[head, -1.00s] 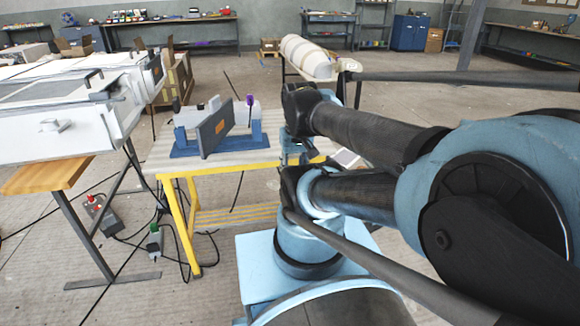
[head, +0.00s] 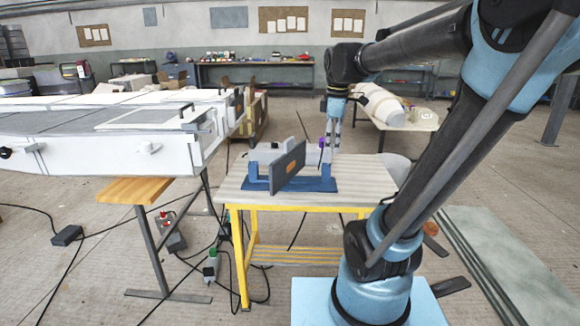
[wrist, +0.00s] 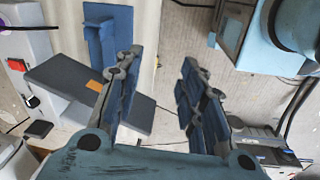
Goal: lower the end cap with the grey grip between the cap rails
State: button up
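A blue stand (head: 319,184) with upright posts is on the yellow-legged table (head: 370,188). A dark grey panel (head: 288,168) with an orange patch stands slanted at its front. A light grey block (head: 263,154) shows behind, with a purple piece (head: 322,143) to the right. I cannot tell which part is the end cap with the grey grip, nor single out the cap rails. My gripper (head: 333,140) is above the stand's right rear side.
A long white mould (head: 150,150) stands left of the table, its near end close by. A wooden-topped bench (head: 135,190) is below it. Cables and a red-button box (head: 168,230) lie on the floor. A rolled white form (head: 382,104) is on a table behind.

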jog(key=w+a+r+n, duration=0.5)
jog(key=w+a+n, duration=0.1)
jog(key=w+n, duration=0.15)
jog(key=n+g, duration=0.1)
jog(key=n, duration=0.7)
send_over(290, 150)
jog(key=w, duration=0.2)
jog(key=shift+m, duration=0.25)
notch_tip(290, 150, down, 8)
jog(key=shift+a+f, duration=0.1)
jog(key=shift+s+f, duration=0.15)
jog(key=shift+f, duration=1.35)
jog(key=shift+s+f, duration=0.1)
jog(key=shift+f, duration=1.4)
grip_shut()
